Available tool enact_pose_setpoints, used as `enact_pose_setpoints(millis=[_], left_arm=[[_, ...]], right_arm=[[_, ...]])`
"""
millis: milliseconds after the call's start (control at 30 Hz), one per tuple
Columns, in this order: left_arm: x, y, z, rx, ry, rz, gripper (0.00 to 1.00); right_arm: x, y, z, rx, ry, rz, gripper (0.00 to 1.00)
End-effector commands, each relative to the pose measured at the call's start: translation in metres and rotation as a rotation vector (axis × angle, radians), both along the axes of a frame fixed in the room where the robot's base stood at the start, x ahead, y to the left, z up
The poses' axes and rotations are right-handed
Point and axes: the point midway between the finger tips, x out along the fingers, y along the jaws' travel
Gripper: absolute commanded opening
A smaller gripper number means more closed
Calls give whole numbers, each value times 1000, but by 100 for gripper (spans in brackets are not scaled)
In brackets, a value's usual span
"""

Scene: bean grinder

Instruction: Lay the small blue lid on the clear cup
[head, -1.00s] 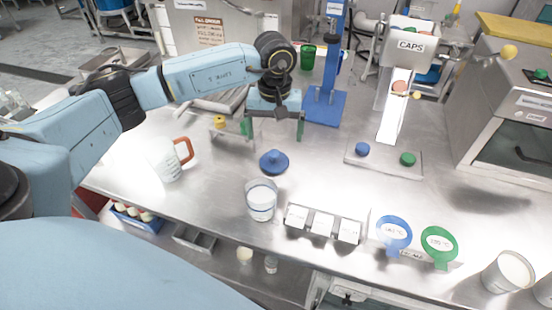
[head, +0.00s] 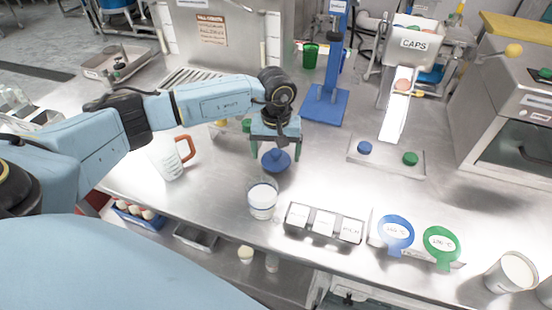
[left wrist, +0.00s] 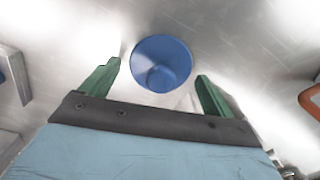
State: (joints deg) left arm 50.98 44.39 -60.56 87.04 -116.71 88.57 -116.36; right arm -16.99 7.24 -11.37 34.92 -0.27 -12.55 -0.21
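The small blue lid (head: 276,160) is a round blue disc with a knob, lying on the metal table behind the clear cup. It also shows in the left wrist view (left wrist: 161,63), just beyond and between the fingertips. My left gripper (head: 275,153) is open above the lid, with its green fingers apart on either side. The fingers also show apart in the left wrist view (left wrist: 156,72), and nothing is between them that I can see is gripped. The clear cup (head: 262,200) stands upright in front of the lid, its top uncovered. My right gripper is not in view.
A glass mug with a brown handle (head: 172,158) stands to the left. A blue stand (head: 323,105) rises behind the gripper.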

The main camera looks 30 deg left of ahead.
Motion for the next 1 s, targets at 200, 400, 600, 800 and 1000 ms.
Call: enact_pose_setpoints(millis=[200, 400, 600, 800, 1000], left_arm=[[0, 0, 0, 0, 0, 0, 59], [0, 0, 1, 0, 0, 0, 48], [0, 0, 4, 0, -1, 0, 48], [1, 0, 35, 0, -4, -1, 48], [1, 1, 75, 0, -4, -1, 48]], right_arm=[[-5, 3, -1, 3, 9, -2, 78], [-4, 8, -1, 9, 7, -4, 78], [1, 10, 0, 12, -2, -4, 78], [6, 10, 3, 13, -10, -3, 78], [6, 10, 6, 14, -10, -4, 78]])
